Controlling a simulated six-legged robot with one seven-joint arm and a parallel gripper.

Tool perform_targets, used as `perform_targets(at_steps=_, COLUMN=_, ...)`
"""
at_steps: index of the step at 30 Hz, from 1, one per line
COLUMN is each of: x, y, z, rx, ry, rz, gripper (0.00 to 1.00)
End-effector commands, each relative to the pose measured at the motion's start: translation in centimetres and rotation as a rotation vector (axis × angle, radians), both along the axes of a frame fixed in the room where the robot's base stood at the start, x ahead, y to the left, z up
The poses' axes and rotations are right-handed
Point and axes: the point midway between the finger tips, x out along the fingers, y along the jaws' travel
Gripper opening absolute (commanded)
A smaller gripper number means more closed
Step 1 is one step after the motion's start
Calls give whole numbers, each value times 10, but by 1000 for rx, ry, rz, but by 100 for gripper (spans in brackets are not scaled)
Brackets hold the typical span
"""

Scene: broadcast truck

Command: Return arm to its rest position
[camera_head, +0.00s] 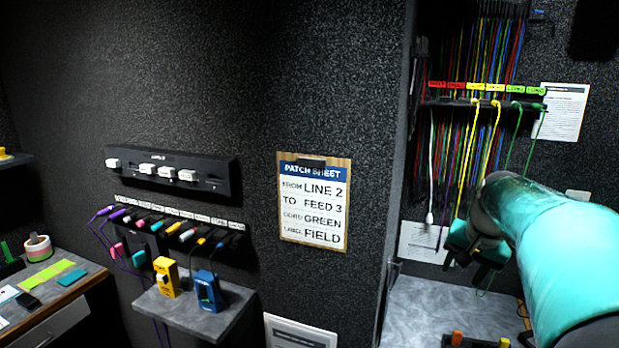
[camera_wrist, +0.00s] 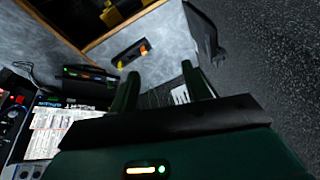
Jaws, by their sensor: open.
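My arm (camera_head: 570,240), teal and thick, reaches in from the right edge of the head view toward the alcove with the hanging cords. My gripper (camera_head: 470,262) is at its far end, in front of the wall below the cords and above the grey counter (camera_head: 425,305). In the wrist view my gripper (camera_wrist: 160,88) shows two dark green fingers set well apart. I see nothing held between them. Part of the gripper is hidden behind the arm in the head view.
Several coloured cords (camera_head: 480,150) hang from a labelled rack near my arm. A patch sheet (camera_head: 314,203) hangs on the dark wall. A small shelf (camera_head: 190,315) bears a yellow box (camera_head: 166,278) and a blue box (camera_head: 208,292). A wooden-edged desk (camera_head: 80,270) stands at left.

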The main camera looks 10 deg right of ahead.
Motion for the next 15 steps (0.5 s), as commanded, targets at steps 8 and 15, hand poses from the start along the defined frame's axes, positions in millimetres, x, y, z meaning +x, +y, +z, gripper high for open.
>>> perform_targets(at_steps=8, x=-57, y=129, z=9, rx=-70, ry=-56, rz=286, gripper=48)
perform_targets(at_steps=15, x=-124, y=211, z=-12, rx=-155, ry=-100, rz=525, gripper=48)
